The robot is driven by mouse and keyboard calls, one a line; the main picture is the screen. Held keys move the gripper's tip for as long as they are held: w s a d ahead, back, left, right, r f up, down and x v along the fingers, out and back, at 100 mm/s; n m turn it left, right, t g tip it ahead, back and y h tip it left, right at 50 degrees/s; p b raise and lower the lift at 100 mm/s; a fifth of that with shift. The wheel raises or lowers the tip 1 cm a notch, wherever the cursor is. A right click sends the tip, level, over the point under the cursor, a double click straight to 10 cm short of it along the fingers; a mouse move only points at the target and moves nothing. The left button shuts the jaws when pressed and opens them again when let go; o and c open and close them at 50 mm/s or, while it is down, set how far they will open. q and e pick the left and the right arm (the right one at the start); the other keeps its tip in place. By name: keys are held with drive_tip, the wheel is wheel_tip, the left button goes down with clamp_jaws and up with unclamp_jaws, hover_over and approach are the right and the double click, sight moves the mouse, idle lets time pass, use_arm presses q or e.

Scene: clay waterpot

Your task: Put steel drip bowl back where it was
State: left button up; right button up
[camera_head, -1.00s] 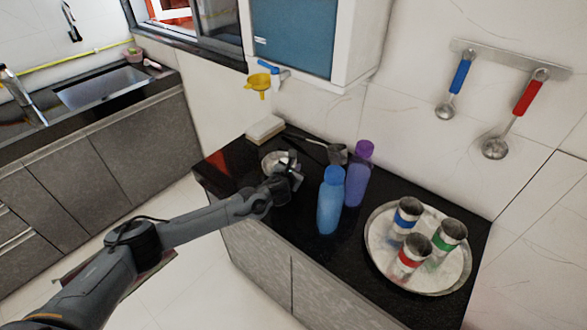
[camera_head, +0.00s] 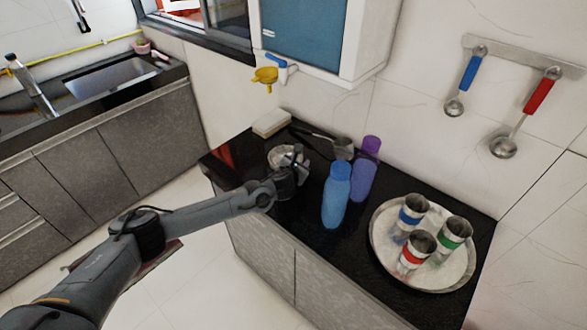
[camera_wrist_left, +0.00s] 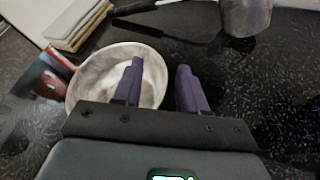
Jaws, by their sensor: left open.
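The steel drip bowl (camera_head: 276,157) sits on the black counter below the yellow tap, partly hidden by my left gripper (camera_head: 299,160). In the left wrist view the bowl (camera_wrist_left: 98,76) is shallow, pale and round, with nothing in it. My left gripper (camera_wrist_left: 160,65) is open there. One finger overlaps the bowl's inside in the picture and the other shows beyond its right rim. I cannot tell whether either finger touches it. My right gripper is in neither view.
A pale block (camera_head: 271,123) lies behind the bowl. A blue bottle (camera_head: 336,195) and a purple bottle (camera_head: 364,172) stand close to the right of my gripper. Farther right is a round tray (camera_head: 384,262) with steel cups. The yellow tap (camera_head: 266,75) hangs above.

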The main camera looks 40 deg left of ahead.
use_arm(q)
drive_tip(key=p+v, duration=0.2)
drive_tip(key=v, duration=0.9)
drive_tip(key=shift+s, duration=0.2)
drive_tip(key=shift+r, duration=0.1)
